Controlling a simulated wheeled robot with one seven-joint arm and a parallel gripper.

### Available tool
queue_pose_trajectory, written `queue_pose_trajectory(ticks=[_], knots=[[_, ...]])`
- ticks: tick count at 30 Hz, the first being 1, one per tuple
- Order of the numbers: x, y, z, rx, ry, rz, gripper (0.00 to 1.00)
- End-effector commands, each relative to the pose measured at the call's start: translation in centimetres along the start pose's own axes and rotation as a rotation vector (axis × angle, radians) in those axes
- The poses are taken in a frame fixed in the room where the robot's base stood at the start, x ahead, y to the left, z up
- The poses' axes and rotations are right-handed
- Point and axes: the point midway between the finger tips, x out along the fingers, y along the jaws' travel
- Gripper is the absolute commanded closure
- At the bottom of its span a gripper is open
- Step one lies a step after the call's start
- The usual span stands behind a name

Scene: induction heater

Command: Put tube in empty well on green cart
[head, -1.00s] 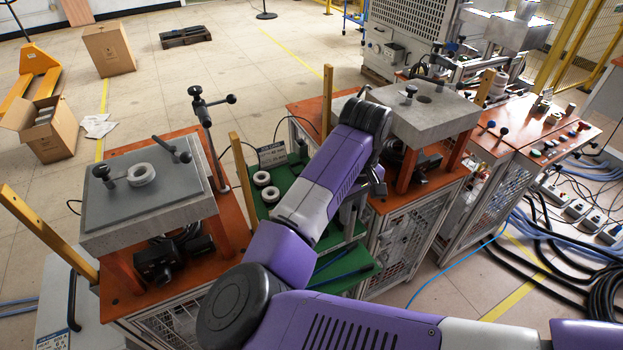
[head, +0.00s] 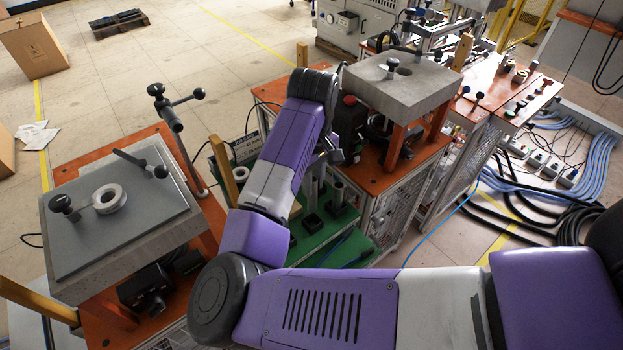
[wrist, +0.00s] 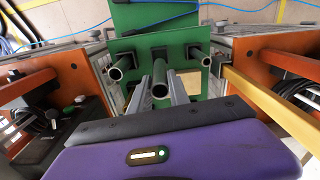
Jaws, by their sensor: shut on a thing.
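My gripper (wrist: 159,84) is shut on a grey hollow tube (wrist: 159,92), whose open end faces the wrist camera. Two similar tubes, the left tube (wrist: 115,70) and the right tube (wrist: 201,58), stand to either side in black holders on the green cart (wrist: 183,22). A black well (wrist: 158,52) shows just beyond the held tube; I cannot tell whether the tube touches it. In the head view my gripper (head: 333,152) is over the green cart (head: 322,252), partly hidden by my arm. A standing tube (head: 338,194) and a dark square well (head: 312,222) show below it.
Orange stations with stone-like blocks flank the cart: the left block (head: 120,215) and the right block (head: 398,85). A yellow post (head: 222,170) stands near my arm, and a yellow bar (wrist: 270,100) lies close right of my gripper. Cables (head: 530,205) cover the floor at right.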

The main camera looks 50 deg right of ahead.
Motion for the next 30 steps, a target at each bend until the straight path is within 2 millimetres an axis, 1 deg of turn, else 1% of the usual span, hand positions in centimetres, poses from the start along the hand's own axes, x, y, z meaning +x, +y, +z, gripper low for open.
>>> queue_pose_trajectory(ticks=[1, 15, 20, 30], knots=[[0.7, 0.0, 0.1, 0.0, -0.002, 0.002, 1.0], [4.8, -0.1, 0.0, 0.0, 0.002, -0.001, 1.0], [5.2, -0.1, 0.0, 0.001, 0.0, -0.002, 1.0], [5.1, 0.0, 0.1, 0.0, -0.001, 0.0, 1.0]])
